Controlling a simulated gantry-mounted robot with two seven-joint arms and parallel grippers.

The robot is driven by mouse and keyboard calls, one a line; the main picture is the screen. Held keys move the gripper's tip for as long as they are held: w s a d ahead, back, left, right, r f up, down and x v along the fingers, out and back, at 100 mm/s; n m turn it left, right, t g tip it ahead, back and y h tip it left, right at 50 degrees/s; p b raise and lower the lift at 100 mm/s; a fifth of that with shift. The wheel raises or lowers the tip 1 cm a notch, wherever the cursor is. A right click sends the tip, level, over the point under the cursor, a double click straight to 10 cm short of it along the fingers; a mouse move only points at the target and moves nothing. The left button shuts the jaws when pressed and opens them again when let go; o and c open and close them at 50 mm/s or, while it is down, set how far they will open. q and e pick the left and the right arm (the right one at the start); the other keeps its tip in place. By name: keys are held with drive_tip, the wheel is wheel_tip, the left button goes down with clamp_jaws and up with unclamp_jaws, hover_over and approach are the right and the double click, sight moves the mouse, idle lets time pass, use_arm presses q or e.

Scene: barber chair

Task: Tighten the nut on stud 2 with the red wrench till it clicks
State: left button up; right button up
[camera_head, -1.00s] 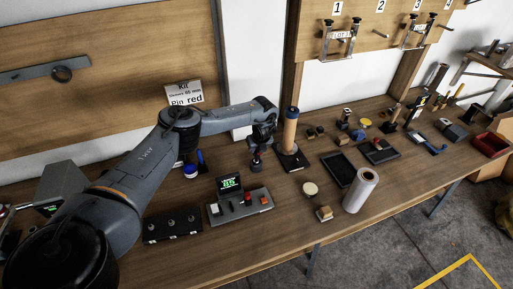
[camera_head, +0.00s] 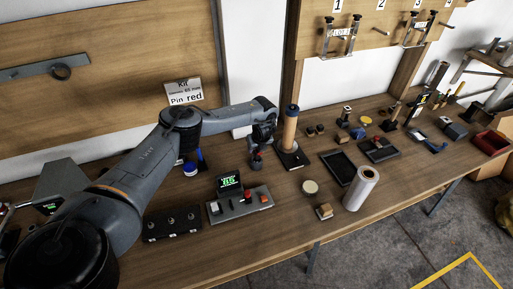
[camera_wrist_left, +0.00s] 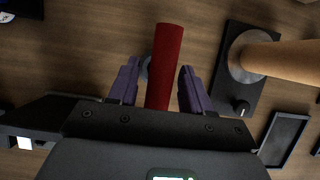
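The red wrench's handle shows in the left wrist view as a red bar (camera_wrist_left: 166,65) between my left gripper's purple fingers (camera_wrist_left: 159,80). Gaps show beside the bar, so the fingers look open around it. A grey-blue round part (camera_wrist_left: 145,70) is partly hidden behind the bar. In the head view my left gripper (camera_head: 256,160) is low over the bench, left of the upright tan cylinder, with little red visible. A dark block with three studs (camera_head: 172,223) is on the bench at its front left; stud numbers and the nut are too small to tell. My right gripper is not in view.
A control box (camera_head: 240,205) with a green-lit display stands beside the stud block. The tan cylinder (camera_head: 290,130) on its dark base is close right of my gripper. A black tray (camera_head: 338,167) and white roll (camera_head: 361,188) are farther right.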

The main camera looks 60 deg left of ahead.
use_arm(q)
drive_tip(key=shift+o, duration=0.5)
